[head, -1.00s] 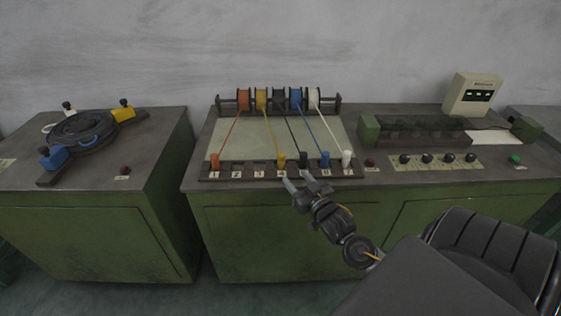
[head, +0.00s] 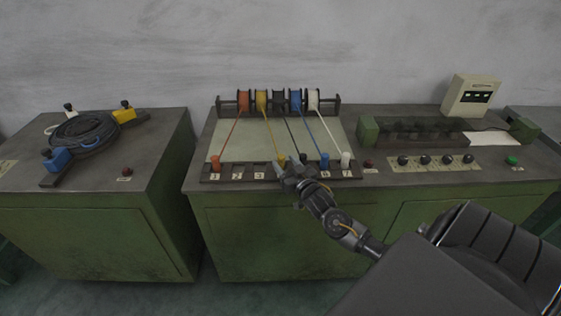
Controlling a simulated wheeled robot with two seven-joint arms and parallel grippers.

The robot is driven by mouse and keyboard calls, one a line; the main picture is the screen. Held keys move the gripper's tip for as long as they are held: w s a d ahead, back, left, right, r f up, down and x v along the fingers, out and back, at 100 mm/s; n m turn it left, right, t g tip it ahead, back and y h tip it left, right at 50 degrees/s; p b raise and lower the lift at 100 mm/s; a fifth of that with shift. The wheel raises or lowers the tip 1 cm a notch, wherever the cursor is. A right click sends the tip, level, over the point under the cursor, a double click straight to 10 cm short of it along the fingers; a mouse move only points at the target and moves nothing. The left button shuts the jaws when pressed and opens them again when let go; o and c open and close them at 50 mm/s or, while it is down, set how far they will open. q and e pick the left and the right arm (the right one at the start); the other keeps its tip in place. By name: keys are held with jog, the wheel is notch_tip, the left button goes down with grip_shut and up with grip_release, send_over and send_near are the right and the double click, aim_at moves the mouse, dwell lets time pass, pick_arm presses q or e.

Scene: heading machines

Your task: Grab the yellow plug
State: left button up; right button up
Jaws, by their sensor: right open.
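The yellow plug (head: 281,158) stands in the dark numbered strip (head: 226,178) at the front of the middle bench, on the end of the yellow wire. My right gripper (head: 285,167) is open right at the plug, and its fingers hide most of it. Whether the fingers touch the plug I cannot tell. My left gripper is not in view.
The black plug (head: 303,158) stands close on the right, then the blue plug (head: 325,160) and the white plug (head: 346,160). The orange plug (head: 215,162) is at the left end. Wire spools (head: 278,100) stand behind. A cable coil (head: 84,131) lies on the left bench.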

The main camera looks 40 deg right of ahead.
jog(key=shift+w+d, duration=0.15)
jog(key=shift+w, duration=0.9)
jog(key=c, duration=1.1)
jog(key=shift+o, duration=0.2)
jog(key=shift+r, duration=0.1)
